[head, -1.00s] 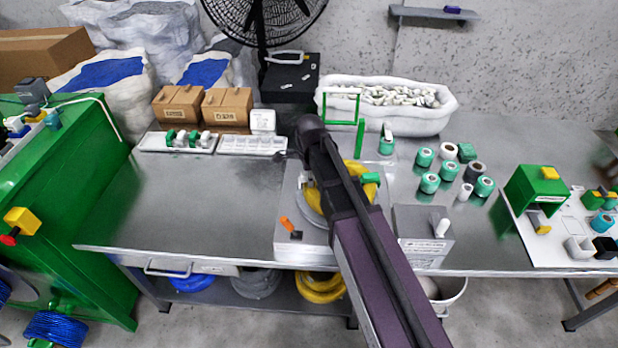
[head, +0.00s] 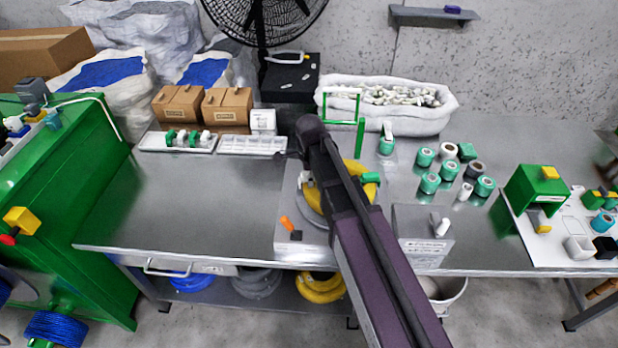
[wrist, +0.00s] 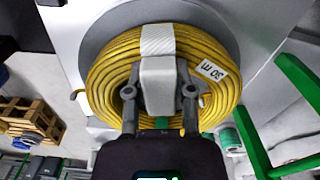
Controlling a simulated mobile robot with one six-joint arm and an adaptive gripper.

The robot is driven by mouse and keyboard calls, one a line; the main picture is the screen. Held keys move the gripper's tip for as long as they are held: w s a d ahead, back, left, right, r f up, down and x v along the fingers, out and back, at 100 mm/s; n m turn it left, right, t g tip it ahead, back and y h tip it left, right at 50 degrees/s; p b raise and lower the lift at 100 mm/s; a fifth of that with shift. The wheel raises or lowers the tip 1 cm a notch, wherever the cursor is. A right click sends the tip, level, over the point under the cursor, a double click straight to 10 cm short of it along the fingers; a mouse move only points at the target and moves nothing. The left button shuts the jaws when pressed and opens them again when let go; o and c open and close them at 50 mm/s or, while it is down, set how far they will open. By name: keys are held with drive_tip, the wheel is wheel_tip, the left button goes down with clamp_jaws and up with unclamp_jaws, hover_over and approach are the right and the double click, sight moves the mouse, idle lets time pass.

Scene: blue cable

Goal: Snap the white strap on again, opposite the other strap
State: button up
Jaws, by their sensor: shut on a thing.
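A coil of yellow cable (head: 350,205) lies on a grey round plate on the bench, partly hidden by my arm in the head view. In the wrist view the coil (wrist: 105,78) has a white strap (wrist: 158,38) across its far side. My gripper (wrist: 160,98) is shut on the strap's pale block, which sits between the fingers over the coil's middle. I cannot tell whether the strap is fastened. A green strap (head: 370,178) shows at the coil's right in the head view. Green also shows between the fingers at the coil's near side in the wrist view.
A green frame (head: 360,137) stands close behind the coil. A grey box (head: 423,240) is to its right, with several tape rolls (head: 430,183) beyond. A white sack-like bin (head: 385,97) is at the back. The bench (head: 210,205) is clear to the left.

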drive_tip(key=shift+f, duration=0.3)
idle(0.9)
drive_tip(key=o, duration=0.5)
drive_tip(key=o, duration=0.6)
drive_tip(key=shift+r, duration=0.15)
drive_tip(key=shift+r+p, duration=3.25)
drive_tip(key=shift+r, duration=0.15)
